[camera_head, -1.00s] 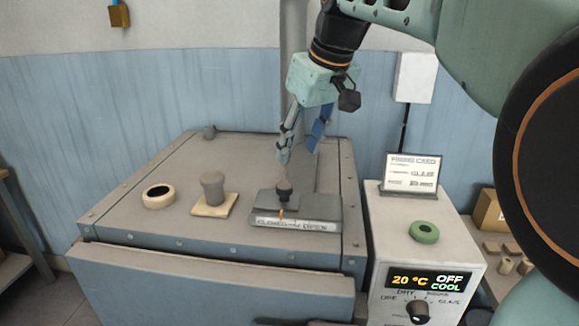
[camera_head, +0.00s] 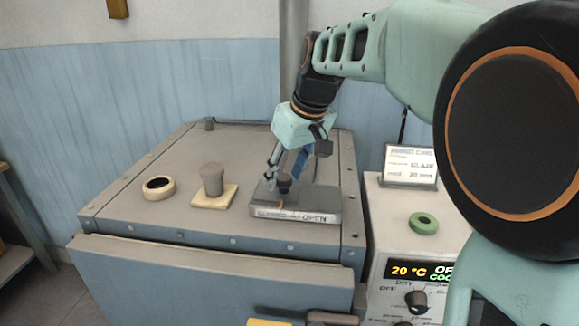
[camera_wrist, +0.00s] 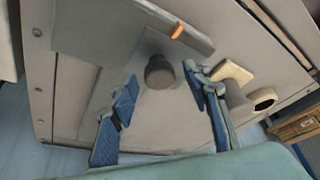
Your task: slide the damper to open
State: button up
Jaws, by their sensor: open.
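The damper is a grey slide plate (camera_head: 318,203) on the dryer top, its front strip lettered CLOSED at left and OPEN at right. Its dark knob (camera_head: 284,184) stands upright towards the CLOSED side, with an orange pointer in front. In the wrist view the knob (camera_wrist: 159,73) and the orange pointer (camera_wrist: 177,31) show clearly. My gripper (camera_head: 282,173) points down at the knob from above and behind. Its blue-padded fingers are open, one on either side of the knob in the wrist view (camera_wrist: 160,78), with visible gaps. Whether the tips reach knob height is hard to tell.
On the dryer top (camera_head: 150,217), left of the damper, are a grey plug on a tan tile (camera_head: 213,190) and a pale ring (camera_head: 158,188). At right, a control box (camera_head: 393,225) carries a green ring (camera_head: 423,223) and a sign (camera_head: 410,165).

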grip_shut()
jog(key=shift+s+d+b, duration=0.15)
jog(key=shift+d+b, duration=0.15)
jog(key=shift+d, duration=1.3)
jog(key=shift+s+d+b, duration=0.1)
jog(key=shift+d+b, duration=0.2)
jog(key=shift+d, duration=1.25)
grip_release()
jog(key=shift+d, duration=0.2)
jog(key=shift+a, duration=0.15)
jog(key=shift+r, duration=0.1)
jog(key=v, duration=1.2)
